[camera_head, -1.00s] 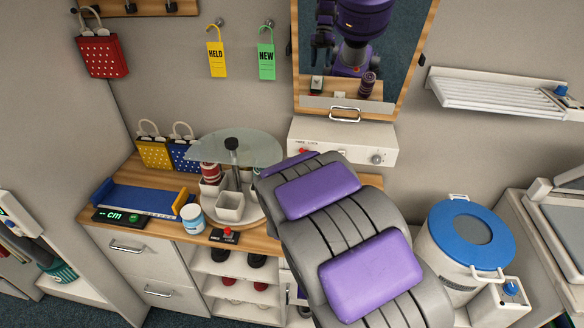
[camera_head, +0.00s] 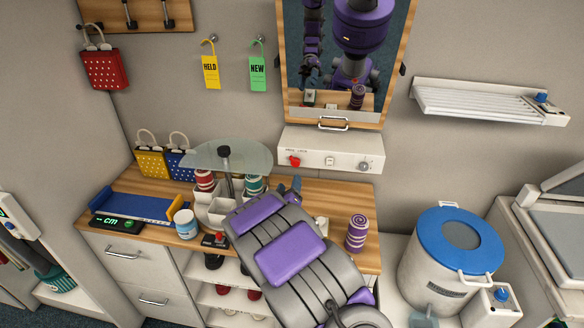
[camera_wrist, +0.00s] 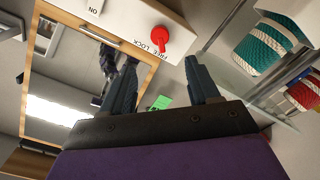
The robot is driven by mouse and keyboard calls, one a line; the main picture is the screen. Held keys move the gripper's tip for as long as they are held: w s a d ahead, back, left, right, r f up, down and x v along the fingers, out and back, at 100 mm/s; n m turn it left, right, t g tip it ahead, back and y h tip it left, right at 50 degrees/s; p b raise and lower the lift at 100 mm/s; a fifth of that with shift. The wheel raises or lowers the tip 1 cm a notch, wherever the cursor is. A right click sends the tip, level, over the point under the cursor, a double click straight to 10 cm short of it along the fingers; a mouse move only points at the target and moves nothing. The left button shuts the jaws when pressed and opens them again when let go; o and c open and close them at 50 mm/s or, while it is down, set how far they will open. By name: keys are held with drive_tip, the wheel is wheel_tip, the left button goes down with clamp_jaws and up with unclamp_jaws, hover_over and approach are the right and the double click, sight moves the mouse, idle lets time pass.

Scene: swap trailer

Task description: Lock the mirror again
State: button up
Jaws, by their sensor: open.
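The mirror (camera_head: 345,60) hangs on the back wall in a wooden frame with a metal handle (camera_head: 333,123) at its bottom edge. Below it is a white panel (camera_head: 330,150) with a red FREE/LOCK knob (camera_head: 295,161) at its left, a small switch and a grey dial. In the wrist view the red knob (camera_wrist: 158,38) is close ahead, beside the lettering FREE and LOCK, with the mirror (camera_wrist: 75,75) to its left. My gripper (camera_wrist: 160,80) is open and empty, its fingers apart from the knob. In the head view my arm hides most of the gripper.
A round glass shelf (camera_head: 225,156) with spools and white cups stands left of my arm. A purple striped spool (camera_head: 357,233) stands on the wooden counter at right. A blue-lidded bin (camera_head: 460,240) and wall rack (camera_head: 485,101) are farther right.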

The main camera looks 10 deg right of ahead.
sight(293, 163)
drive_tip(key=b+x, duration=0.1)
drive_tip(key=x, duration=0.9)
drive_tip(key=shift+w, duration=0.3)
drive_tip(key=shift+w+d, duration=0.2)
drive_tip(key=shift+w, duration=0.2)
drive_tip(key=shift+a, duration=0.1)
drive_tip(key=shift+a, duration=0.1)
drive_tip(key=shift+a, duration=0.15)
drive_tip(key=shift+c, duration=1.1)
drive_tip(key=shift+s, duration=0.1)
drive_tip(key=c, duration=0.8)
